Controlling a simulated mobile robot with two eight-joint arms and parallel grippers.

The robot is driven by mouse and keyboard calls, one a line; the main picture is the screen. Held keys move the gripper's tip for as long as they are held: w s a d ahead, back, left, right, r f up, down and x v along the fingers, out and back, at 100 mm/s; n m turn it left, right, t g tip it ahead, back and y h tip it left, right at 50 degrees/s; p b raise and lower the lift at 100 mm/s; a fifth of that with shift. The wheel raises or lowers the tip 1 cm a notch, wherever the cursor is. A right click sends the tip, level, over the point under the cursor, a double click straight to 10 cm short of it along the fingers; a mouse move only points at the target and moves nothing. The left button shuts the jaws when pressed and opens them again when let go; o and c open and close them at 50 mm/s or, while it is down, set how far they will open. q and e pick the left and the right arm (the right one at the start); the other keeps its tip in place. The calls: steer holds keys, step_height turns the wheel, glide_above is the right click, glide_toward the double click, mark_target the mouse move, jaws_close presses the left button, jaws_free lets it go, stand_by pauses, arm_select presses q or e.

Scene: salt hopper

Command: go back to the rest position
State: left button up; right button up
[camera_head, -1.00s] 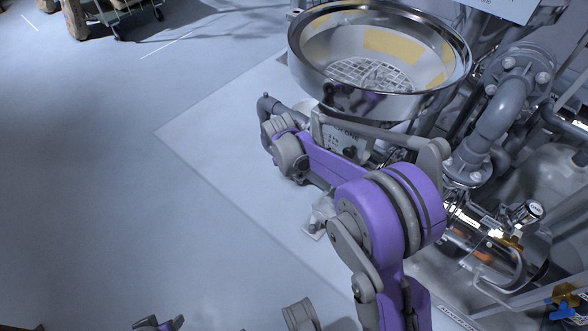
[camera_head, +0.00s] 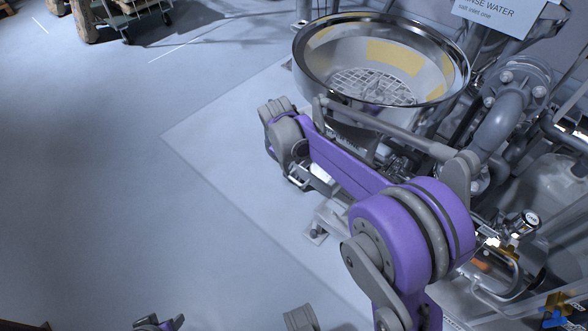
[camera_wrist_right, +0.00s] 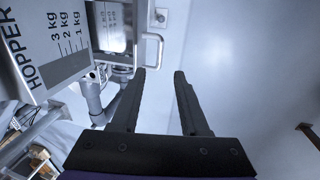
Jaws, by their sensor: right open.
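My right arm, purple and grey, reaches from the lower right of the head view up to its wrist in front of the salt hopper (camera_head: 455,85). The hopper is a round steel bowl with a grid inside and yellow patches on its wall. In the right wrist view my right gripper (camera_wrist_right: 160,72) has its two dark fingers apart with nothing between them. Pale floor lies beyond the fingers. The HOPPER sign (camera_wrist_right: 52,45) with kg marks is left of the fingers, apart from them. My left gripper cannot be made out.
Grey pipes (camera_head: 508,110), a gauge (camera_head: 531,218) and a RINSE WATER sign (camera_head: 500,14) crowd the right side. A pale floor plate (camera_head: 215,140) lies around the hopper's foot. A cart (camera_head: 140,15) stands at the far top left. The left floor is open.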

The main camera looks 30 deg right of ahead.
arm_select(q)
steer(key=shift+r, duration=0.25)
arm_select(e)
steer(key=shift+a+r, duration=0.15)
steer(key=shift+r, duration=0.55)
steer(key=s+a+m+t+y, duration=0.1)
steer(key=s+a+m+t, duration=0.15)
steer(key=s, duration=1.15)
steer(key=s+a+m+t+y, duration=0.15)
steer(key=s+a, duration=0.25)
steer(key=s, duration=1)
arm_select(q)
step_height(320, 180, up, 21)
steer(key=w+t+p, duration=0.1)
steer(key=p, duration=1.8)
steer(key=shift+w+r, duration=0.2)
steer(key=shift+w, duration=0.1)
arm_select(e)
step_height(320, 180, up, 21)
steer(key=w, duration=0.2)
steer(key=shift+w+d+r+m+t, duration=0.15)
steer(key=shift+d+m+t, duration=0.15)
